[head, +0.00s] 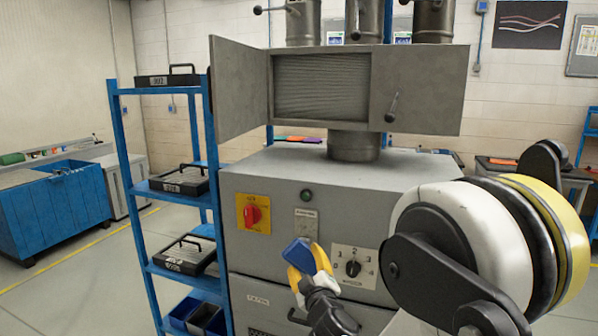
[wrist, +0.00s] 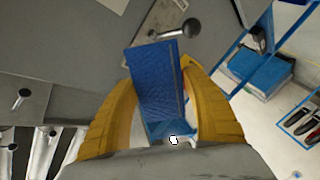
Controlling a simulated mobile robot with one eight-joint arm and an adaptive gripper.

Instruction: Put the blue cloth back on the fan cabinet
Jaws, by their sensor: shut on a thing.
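The blue cloth (head: 301,252) is a small folded block held upright between the yellow fingers of my gripper (head: 309,266). In the wrist view the cloth (wrist: 157,82) stands between both fingers and projects past their tips. The fan cabinet (head: 285,165) is a large grey box with a flat top, a red switch on a yellow plate, a green button and a black rotary knob. My gripper is in front of the cabinet's front face, below its top. How far it is from the face I cannot tell.
A filter housing (head: 420,85) with an open door (head: 237,88) stands above the cabinet on a duct (head: 353,146). A blue shelf rack (head: 127,165) with black filter trays stands at left. The cabinet top's front left is clear. My arm covers the right side.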

